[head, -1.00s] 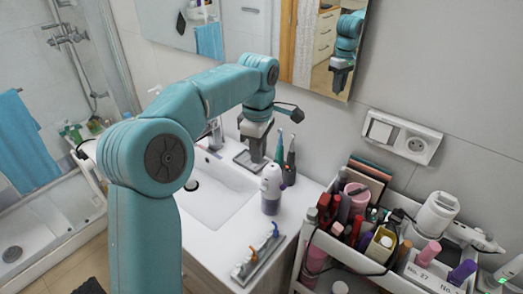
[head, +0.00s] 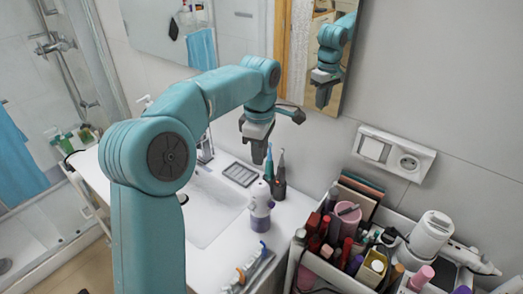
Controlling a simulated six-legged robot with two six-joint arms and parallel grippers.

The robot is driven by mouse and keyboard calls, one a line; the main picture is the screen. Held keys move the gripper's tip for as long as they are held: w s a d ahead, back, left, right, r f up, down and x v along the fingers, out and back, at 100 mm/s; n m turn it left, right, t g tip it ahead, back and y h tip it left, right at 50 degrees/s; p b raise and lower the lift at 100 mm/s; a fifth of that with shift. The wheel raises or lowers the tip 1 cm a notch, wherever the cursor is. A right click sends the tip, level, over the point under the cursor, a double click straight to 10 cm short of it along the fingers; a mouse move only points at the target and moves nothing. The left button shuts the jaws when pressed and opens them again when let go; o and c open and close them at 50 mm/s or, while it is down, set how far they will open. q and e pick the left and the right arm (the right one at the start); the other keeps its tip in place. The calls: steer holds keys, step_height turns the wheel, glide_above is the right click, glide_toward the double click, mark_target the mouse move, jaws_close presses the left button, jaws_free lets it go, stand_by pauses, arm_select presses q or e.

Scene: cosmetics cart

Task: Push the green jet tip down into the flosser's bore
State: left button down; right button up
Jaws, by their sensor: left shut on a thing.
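The flosser (head: 261,203), white with a purple lower part, stands upright on the white counter beside the sink. My left gripper (head: 258,157) points down above and slightly behind it in the picture, apart from it. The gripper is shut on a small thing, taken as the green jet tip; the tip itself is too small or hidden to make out. The bore at the flosser's top cannot be made out. A grey rack (head: 256,272) at the counter's front holds a blue tip and orange tips. My right gripper is out of view.
Two dark-bodied toothbrushes (head: 280,180) stand close behind and right of the flosser. A cart full of cosmetics (head: 300,252) stands to the right. Counter between flosser and rack is clear.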

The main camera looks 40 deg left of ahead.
arm_select(q)
steer(key=shift+w+f, duration=0.15)
steer(key=shift+f, duration=0.25)
steer(key=shift+d+f+b, duration=0.1)
steer(key=shift+f+b, duration=0.45)
steer(key=shift+b, duration=0.2)
step_height(320, 180, down, 4)
steer(key=b, duration=0.3)
